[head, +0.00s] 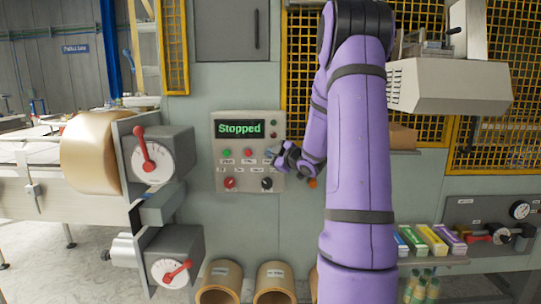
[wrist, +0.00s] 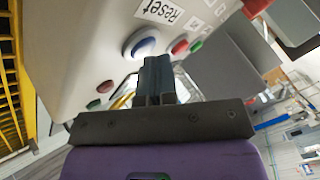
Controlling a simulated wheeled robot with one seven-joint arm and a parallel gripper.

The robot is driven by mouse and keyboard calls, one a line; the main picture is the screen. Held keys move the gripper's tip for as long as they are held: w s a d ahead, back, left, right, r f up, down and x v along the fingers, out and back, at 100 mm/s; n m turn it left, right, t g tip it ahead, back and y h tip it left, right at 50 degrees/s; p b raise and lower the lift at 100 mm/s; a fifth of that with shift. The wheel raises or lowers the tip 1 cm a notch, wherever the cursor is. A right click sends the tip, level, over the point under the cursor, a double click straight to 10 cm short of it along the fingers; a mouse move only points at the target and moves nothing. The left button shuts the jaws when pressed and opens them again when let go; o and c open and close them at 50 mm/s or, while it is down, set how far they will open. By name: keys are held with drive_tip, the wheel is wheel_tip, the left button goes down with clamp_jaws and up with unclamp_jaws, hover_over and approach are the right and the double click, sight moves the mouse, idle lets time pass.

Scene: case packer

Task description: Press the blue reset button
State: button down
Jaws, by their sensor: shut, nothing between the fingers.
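The blue reset button (wrist: 144,44) sits in a pale ring on the control panel (head: 247,122), beside a label reading "Reset" (wrist: 160,11) in the wrist view. My gripper (wrist: 157,66) is shut and empty, its fingertips pointing at the panel very close to the blue button. I cannot tell whether they touch it. In the head view my gripper (head: 277,157) is at the right side of the panel's button row, where it partly covers the blue button. The panel's display (head: 239,129) reads "Stopped" in green.
A green button (head: 226,153) and a red button (head: 248,153) share the row. A red knob (head: 230,184) and a black knob (head: 267,184) sit below. A grey box with a red lever (head: 145,150) stands left of the panel. Yellow mesh guards (head: 300,70) are behind my arm.

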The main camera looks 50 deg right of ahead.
idle(0.4)
drive_tip(key=shift+s+a, duration=0.55)
drive_tip(key=shift+a, duration=0.1)
drive_tip(key=shift+s+a, duration=1.65)
drive_tip(key=shift+a, duration=0.25)
